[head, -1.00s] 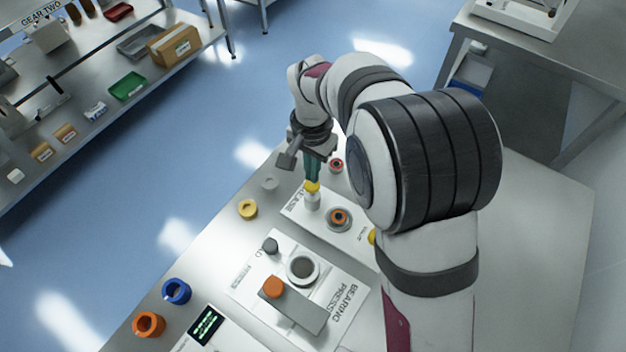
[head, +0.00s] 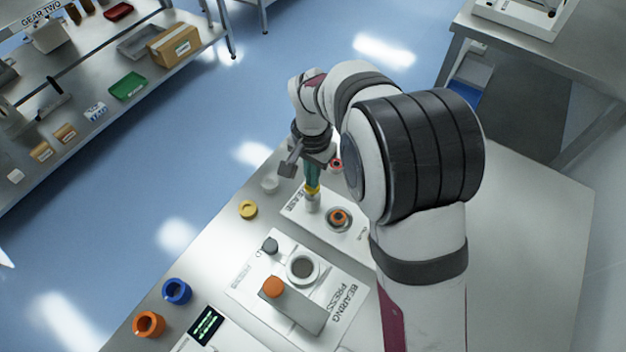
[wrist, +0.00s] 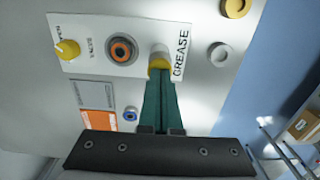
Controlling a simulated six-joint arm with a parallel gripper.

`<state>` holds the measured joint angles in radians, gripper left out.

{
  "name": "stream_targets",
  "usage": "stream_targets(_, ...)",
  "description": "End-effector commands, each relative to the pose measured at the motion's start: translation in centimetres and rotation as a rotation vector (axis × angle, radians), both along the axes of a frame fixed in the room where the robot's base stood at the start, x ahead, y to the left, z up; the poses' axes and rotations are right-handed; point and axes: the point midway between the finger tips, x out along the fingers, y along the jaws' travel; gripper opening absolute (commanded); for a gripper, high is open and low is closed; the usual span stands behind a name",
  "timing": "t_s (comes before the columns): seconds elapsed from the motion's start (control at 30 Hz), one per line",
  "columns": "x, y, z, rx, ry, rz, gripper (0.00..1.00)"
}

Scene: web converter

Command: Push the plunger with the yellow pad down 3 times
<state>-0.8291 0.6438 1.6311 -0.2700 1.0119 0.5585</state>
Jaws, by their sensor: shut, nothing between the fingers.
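The plunger's yellow pad (head: 313,191) sits on top of a short white cylinder (head: 312,203) on the white grease panel (head: 293,207). My gripper (head: 313,184) is shut, with nothing between its green fingers. It points down and its tips are right at the top of the pad, apparently touching it. In the wrist view the pad (wrist: 159,62) shows just beyond the shut fingertips (wrist: 159,74), beside the word GREASE. The fingers partly hide the pad there.
An orange-and-dark ring sits in a socket (head: 338,217) beside the plunger. A yellow knob (wrist: 67,49) is on the same panel. A bearing press panel (head: 262,282) with an orange-topped block (head: 290,305) stands nearer. A loose yellow ring (head: 248,209) lies left.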

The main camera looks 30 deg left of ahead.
Motion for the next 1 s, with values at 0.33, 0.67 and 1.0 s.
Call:
stream_targets(0.33, 0.0, 0.0, -1.1, -0.002, 0.001, -0.001, 0.0)
stream_targets(0.67, 0.0, 0.0, -1.6, -0.001, 0.0, 0.0, 0.0)
stream_targets(1.0, 0.0, 0.0, 0.1, 0.0, 0.0, 0.0, 0.0)
